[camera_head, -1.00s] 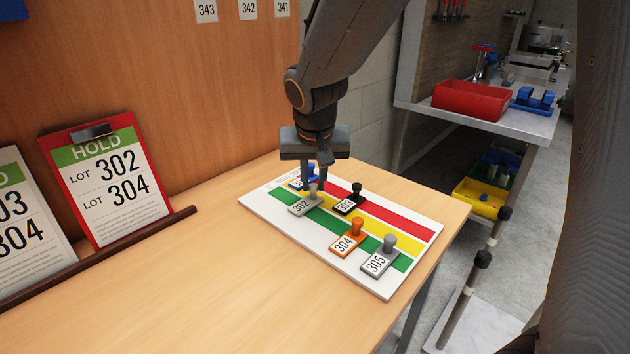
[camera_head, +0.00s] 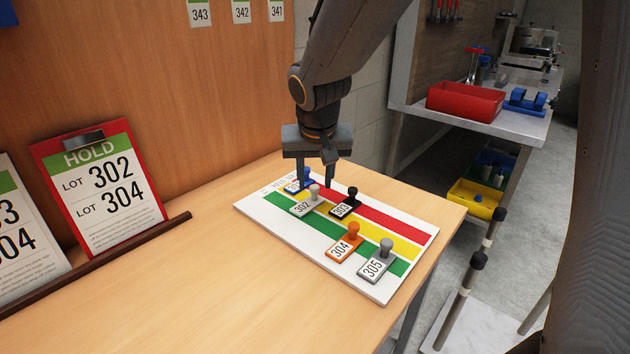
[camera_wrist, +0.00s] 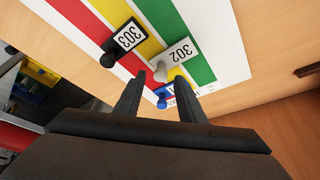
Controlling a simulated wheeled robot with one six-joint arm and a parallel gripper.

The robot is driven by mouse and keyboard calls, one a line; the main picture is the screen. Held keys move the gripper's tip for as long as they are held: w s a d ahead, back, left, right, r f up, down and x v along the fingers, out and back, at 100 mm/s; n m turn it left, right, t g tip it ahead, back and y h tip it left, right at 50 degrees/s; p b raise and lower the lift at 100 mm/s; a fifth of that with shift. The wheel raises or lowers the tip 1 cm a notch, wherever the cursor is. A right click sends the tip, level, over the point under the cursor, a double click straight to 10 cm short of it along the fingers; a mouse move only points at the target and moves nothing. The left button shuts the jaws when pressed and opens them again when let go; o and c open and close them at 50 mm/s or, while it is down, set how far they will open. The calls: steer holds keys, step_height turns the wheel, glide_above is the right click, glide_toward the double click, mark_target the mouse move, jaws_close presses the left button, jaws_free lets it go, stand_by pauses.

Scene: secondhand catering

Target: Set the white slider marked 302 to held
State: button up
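The white slider marked 302 (camera_head: 303,207) lies on the striped board (camera_head: 252,211), mainly over its yellow stripe, with its label end toward the green. Its pale knob stands up; the slider also shows in the wrist view (camera_wrist: 177,55). My gripper (camera_head: 316,180) is open above the board's far left part. In the wrist view its fingertips (camera_wrist: 157,76) are apart on either side of the pale knob, with no contact visible. The board has red, yellow and green stripes; its heading is too small to read.
A blue slider (camera_head: 293,186) is close beside 302, partly hidden by my gripper. Black 303 (camera_head: 342,209), orange 304 (camera_head: 342,249) and grey 305 (camera_head: 374,267) share the board. A red HOLD clipboard (camera_head: 42,152) lists 302 and 304. The table's near left is clear.

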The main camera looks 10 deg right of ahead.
steer(key=v, duration=0.7)
steer(key=shift+d, duration=0.1)
